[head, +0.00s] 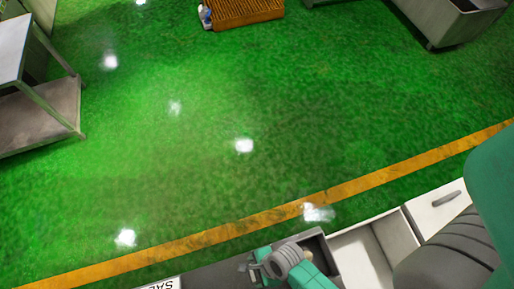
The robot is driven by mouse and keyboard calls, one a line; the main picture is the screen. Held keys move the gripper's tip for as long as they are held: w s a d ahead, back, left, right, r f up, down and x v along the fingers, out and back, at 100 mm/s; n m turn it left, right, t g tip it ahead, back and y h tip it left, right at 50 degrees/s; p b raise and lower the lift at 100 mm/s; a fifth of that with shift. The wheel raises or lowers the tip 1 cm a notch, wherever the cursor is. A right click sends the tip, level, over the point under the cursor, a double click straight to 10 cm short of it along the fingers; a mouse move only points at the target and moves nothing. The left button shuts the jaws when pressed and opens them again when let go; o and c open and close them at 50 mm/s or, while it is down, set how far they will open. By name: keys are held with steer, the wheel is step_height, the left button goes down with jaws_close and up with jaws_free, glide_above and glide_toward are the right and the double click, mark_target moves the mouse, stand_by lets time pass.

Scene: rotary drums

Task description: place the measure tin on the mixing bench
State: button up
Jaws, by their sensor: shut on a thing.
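My gripper (256,266) is at the bottom centre, seen from above behind my teal and grey wrist. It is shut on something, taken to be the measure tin. The tin cannot be made out clearly, as the wrist and fingers hide most of that spot. The gripper is over a dark grey surface near the bottom edge. No bench is marked as the mixing bench; a steel two-level bench (38,60) stands at the far left, well away from my gripper.
Green floor with a yellow line (370,183) lies open in the middle. A brown slatted crate (240,12) is at the top, with a small white and blue item beside it. A steel tub (455,18) is top right. White drawer units (437,208) are bottom right.

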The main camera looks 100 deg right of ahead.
steer(key=o, duration=1.4)
steer(key=shift+f, duration=0.1)
steer(key=v, duration=1.2)
steer(key=shift+w+p, duration=0.1)
steer(key=shift+p, duration=0.3)
